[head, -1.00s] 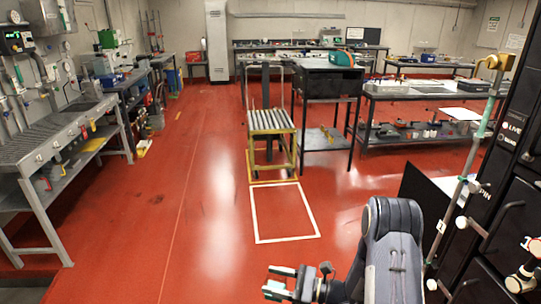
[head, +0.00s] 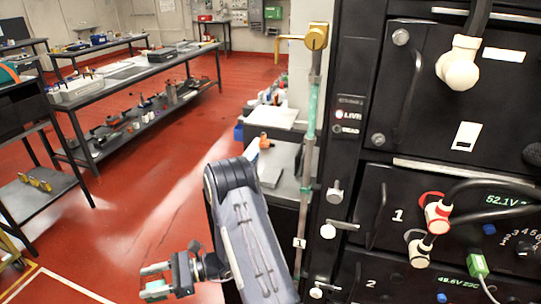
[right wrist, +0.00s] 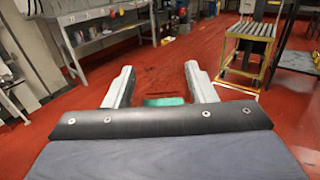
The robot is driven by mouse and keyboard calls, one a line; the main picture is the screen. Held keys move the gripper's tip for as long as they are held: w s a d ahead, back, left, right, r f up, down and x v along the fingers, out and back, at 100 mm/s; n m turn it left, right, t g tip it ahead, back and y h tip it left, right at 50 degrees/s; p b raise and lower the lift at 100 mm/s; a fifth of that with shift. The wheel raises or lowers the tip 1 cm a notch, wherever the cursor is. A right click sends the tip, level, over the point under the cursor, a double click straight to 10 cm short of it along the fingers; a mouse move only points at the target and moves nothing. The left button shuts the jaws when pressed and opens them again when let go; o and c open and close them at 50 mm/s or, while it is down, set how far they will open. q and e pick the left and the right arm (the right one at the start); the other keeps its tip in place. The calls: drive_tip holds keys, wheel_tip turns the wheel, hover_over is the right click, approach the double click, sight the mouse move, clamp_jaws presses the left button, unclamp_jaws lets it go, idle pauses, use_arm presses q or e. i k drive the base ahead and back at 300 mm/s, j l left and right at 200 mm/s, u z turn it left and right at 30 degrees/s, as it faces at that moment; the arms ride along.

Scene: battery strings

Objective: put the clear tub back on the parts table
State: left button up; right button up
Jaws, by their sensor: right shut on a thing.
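My right gripper (head: 157,281) is low in the head view, over the red floor. In the right wrist view its two fingers (right wrist: 160,88) stand apart around a small teal thing (right wrist: 165,101). The teal thing also shows in the head view (head: 156,290). Most of it is hidden, and I cannot tell whether it is part of the clear tub. No other clear tub can be made out. A long dark table (head: 140,71) with parts on its top and lower shelf stands at the upper left; I cannot tell whether it is the parts table. My left gripper is out of view.
A black battery rack (head: 345,60) with cables and several plugs fills the right side. A pole with a brass hook (head: 316,38) stands at its edge. A grey bench (head: 285,160) is beside it. A roller cart (right wrist: 250,35) shows in the right wrist view.

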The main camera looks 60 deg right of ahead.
sight(294, 181)
drive_tip(key=i+j+z, duration=0.15)
drive_tip(key=i+z, duration=0.35)
drive_tip(key=i+j+z, duration=0.3)
drive_tip(key=z, duration=0.15)
drive_tip(key=i+j+z, duration=0.35)
drive_tip(key=z, duration=0.15)
drive_tip(key=i+j+z, duration=0.2)
drive_tip(key=j+z, duration=0.25)
drive_tip(key=j, duration=0.2)
